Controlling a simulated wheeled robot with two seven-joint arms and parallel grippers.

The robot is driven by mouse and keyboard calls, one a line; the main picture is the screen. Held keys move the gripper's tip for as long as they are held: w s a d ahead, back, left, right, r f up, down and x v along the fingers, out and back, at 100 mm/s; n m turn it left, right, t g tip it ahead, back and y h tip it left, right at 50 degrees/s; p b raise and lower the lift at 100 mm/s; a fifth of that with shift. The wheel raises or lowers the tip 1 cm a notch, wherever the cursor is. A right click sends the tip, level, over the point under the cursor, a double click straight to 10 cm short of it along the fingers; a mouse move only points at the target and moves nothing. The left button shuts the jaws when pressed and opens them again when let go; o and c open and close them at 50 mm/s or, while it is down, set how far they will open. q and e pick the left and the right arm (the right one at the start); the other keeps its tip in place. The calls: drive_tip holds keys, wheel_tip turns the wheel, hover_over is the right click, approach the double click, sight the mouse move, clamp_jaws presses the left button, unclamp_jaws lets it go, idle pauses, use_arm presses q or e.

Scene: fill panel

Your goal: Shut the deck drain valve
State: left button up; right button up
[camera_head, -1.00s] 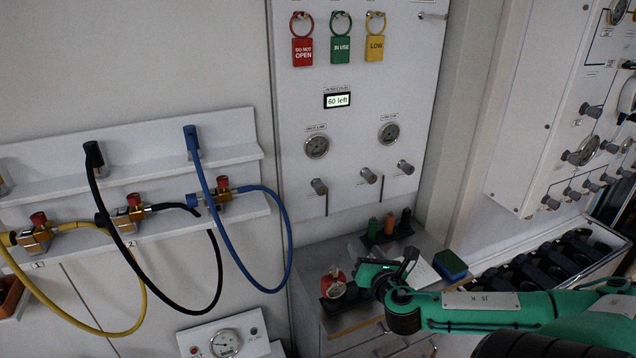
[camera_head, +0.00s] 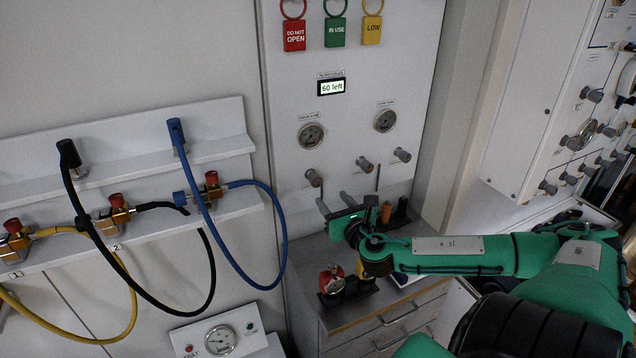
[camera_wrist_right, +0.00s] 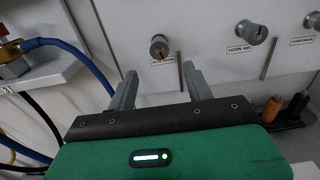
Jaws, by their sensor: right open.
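Three grey round valve knobs stick out low on the white panel: left (camera_head: 313,178), middle (camera_head: 364,164) and right (camera_head: 402,155). In the right wrist view the middle knob (camera_wrist_right: 250,32) has a label reading HORN AIR. My right gripper (camera_head: 335,203) is open and empty. In the right wrist view its fingers (camera_wrist_right: 163,86) point at the panel just below the left knob, apart from it. My left gripper is out of view.
A cabinet top (camera_head: 345,318) below holds a red-topped item (camera_head: 331,280) and an orange bottle (camera_head: 386,212). Blue (camera_head: 282,235) and black hoses hang at left near the panel. Two gauges (camera_head: 311,135) and a display reading "60 left" (camera_head: 331,88) sit above the knobs.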

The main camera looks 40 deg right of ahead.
sight(317, 182)
drive_tip(key=p+x, duration=0.1)
drive_tip(key=x, duration=0.2)
drive_tip(key=p+x, duration=0.1)
drive_tip(key=x, duration=0.2)
drive_tip(key=shift+w+r, duration=0.25)
drive_tip(key=shift+w, duration=0.1)
drive_tip(key=shift+p+x, duration=0.3)
drive_tip(key=shift+x, duration=1)
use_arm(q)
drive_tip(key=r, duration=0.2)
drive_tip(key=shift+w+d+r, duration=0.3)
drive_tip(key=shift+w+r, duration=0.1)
use_arm(e)
drive_tip(key=shift+f, duration=0.2)
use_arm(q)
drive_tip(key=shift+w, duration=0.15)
use_arm(e)
drive_tip(key=c, duration=1)
